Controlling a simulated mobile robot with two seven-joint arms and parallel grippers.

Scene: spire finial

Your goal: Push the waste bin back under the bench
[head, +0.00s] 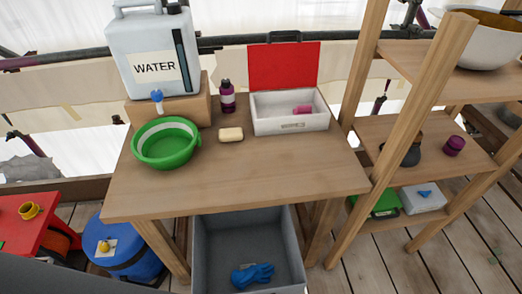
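The waste bin is the grey open-topped bin (205,255) at the bottom centre. Its back part lies under the wooden bench (240,180) and its front part sticks out past the bench's front edge, towards me. A blue glove (253,275) lies inside it. The bin stands between the bench's front legs; its lower front is cut off by the picture's bottom edge. Neither of my grippers is in view.
On the bench are a water container (150,50), green bowl (166,143), soap (231,134), bottle (227,98) and white box with red lid (290,112). A blue drum (128,250) stands left, a wooden shelf (425,130) right. Plank floor (390,262) is clear at lower right.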

